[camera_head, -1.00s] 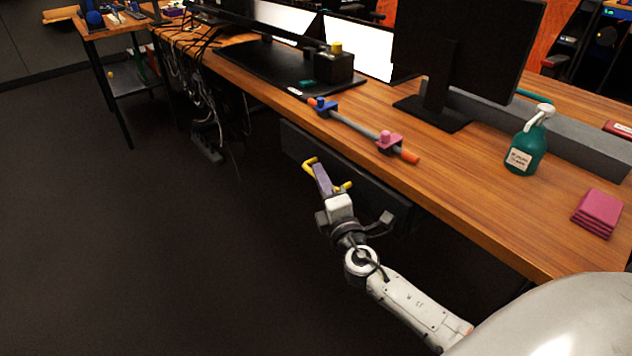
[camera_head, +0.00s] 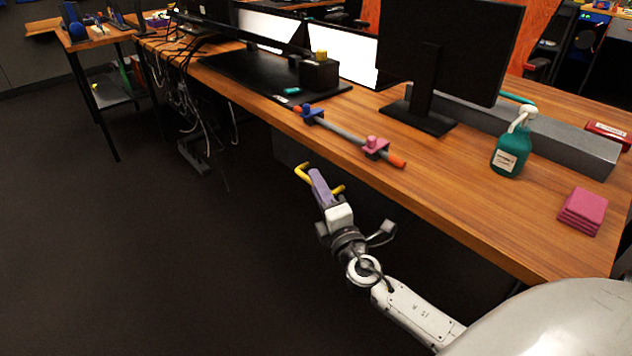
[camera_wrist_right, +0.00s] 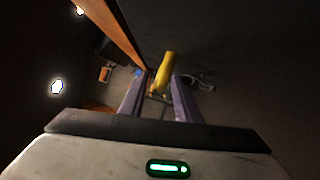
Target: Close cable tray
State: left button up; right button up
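The cable tray (camera_head: 288,150) is a dark panel under the front edge of the desk, dim in shadow and partly hidden by my right arm. Its yellow handle (camera_head: 302,172) shows on both sides of my right gripper's purple fingers (camera_head: 315,176). In the right wrist view the yellow bar (camera_wrist_right: 166,68) lies between the tips of the two fingers (camera_wrist_right: 160,78), which stand apart. I cannot tell whether they touch the bar. My left gripper is not in view.
The wooden desk (camera_head: 450,205) runs above the tray. On it are a grey rod with blue and pink clamps (camera_head: 375,147), a monitor (camera_head: 450,50), a green spray bottle (camera_head: 511,150) and pink cloths (camera_head: 583,211). Cables (camera_head: 190,110) hang at the left.

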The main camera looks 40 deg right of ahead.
jog(key=v, duration=0.8)
jog(key=shift+b, duration=0.3)
jog(key=shift+s, duration=0.1)
